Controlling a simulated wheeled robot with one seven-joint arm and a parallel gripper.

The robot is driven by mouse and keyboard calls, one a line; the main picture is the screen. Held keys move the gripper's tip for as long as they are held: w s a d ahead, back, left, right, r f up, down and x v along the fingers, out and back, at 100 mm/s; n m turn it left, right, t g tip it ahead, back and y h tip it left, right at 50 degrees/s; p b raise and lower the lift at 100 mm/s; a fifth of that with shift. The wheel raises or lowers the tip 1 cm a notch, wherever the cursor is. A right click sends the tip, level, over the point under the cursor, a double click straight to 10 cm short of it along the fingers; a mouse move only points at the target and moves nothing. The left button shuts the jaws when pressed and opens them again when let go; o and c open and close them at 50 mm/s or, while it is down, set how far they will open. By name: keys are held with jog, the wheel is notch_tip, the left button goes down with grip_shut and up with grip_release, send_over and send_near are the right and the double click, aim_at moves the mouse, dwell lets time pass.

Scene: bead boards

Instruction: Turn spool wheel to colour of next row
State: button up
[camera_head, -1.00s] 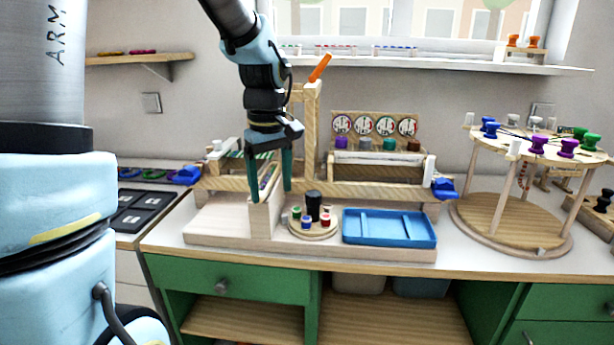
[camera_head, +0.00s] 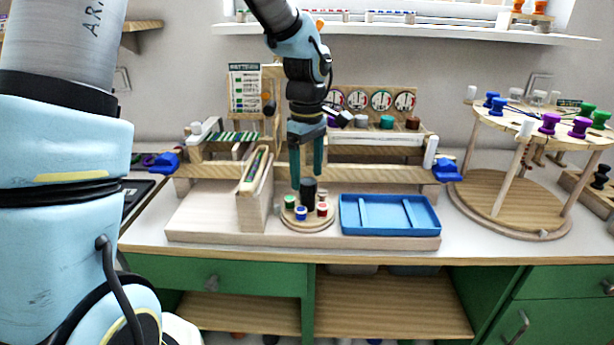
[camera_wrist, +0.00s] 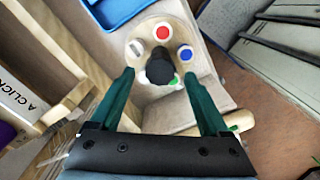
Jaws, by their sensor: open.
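The spool wheel (camera_head: 308,225) is a round wooden disc on the board, with a black knob (camera_head: 308,193) upright at its centre. Green (camera_head: 289,202), blue (camera_head: 300,213) and red (camera_head: 322,210) spools stand around the knob. The wrist view also shows the red spool (camera_wrist: 162,32), the blue spool (camera_wrist: 185,52) and a whitish one (camera_wrist: 137,47); the green one is partly hidden by the knob (camera_wrist: 160,68). My gripper (camera_head: 307,182) is open, pointing down over the wheel, its fingers on either side of the knob's top in the wrist view (camera_wrist: 158,76). Contact cannot be told.
A pattern card (camera_head: 245,92) stands behind the board; its rows are too small to read. A blue tray (camera_head: 390,229) lies right of the wheel, and a narrow wooden holder (camera_head: 254,200) stands close on its left. A wooden bar (camera_head: 380,174) runs behind. A round spool stand is further right.

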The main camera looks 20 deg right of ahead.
jog(key=shift+f, duration=1.15)
grip_shut()
